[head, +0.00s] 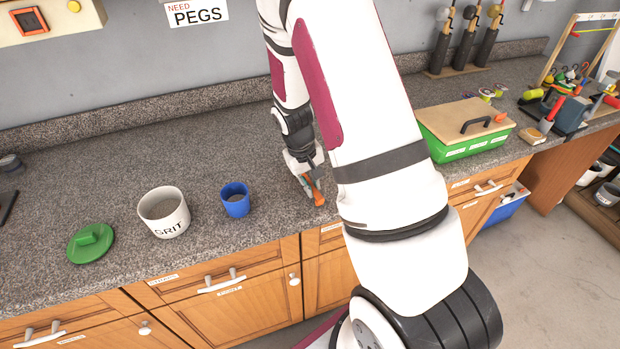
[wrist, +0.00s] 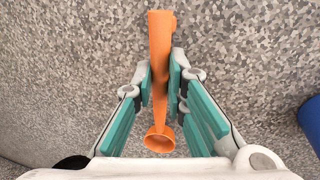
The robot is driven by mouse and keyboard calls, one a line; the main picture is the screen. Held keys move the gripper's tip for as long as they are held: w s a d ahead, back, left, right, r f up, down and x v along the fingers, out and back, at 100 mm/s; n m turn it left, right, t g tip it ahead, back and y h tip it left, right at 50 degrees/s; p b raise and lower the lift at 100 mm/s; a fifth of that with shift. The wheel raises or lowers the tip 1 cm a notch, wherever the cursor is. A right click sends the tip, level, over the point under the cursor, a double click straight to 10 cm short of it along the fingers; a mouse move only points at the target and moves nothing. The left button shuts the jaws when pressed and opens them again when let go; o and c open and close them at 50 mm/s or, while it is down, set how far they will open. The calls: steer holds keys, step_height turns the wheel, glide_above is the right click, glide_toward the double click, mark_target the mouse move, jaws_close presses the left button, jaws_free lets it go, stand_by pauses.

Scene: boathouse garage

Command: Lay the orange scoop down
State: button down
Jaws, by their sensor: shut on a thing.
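The orange scoop (wrist: 160,95) is between the teal fingers of my gripper (wrist: 166,82) in the wrist view, and the fingers are shut on its handle. A wide part is at the top of that view and a small round cup at the bottom. In the head view the scoop (head: 317,192) shows beside my gripper (head: 308,190), low over the granite counter near its front edge. My arm hides part of it. I cannot tell whether the scoop touches the counter.
A blue cup (head: 235,204), a white GRIT pot (head: 163,219) and a green lid (head: 91,243) stand left of my gripper. A green box (head: 451,144) with a wooden lid is at the right. The counter (head: 120,160) behind the pots is clear.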

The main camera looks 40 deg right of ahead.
steer(key=shift+f, duration=0.3)
steer(key=c, duration=1.5)
jaws_free()
steer(key=shift+c, duration=0.2)
steer(key=shift+r, duration=0.1)
step_height(320, 180, up, 12)
steer(key=a, duration=0.2)
steer(key=shift+a+f, duration=0.15)
steer(key=shift+f, duration=0.05)
steer(key=shift+w, duration=0.1)
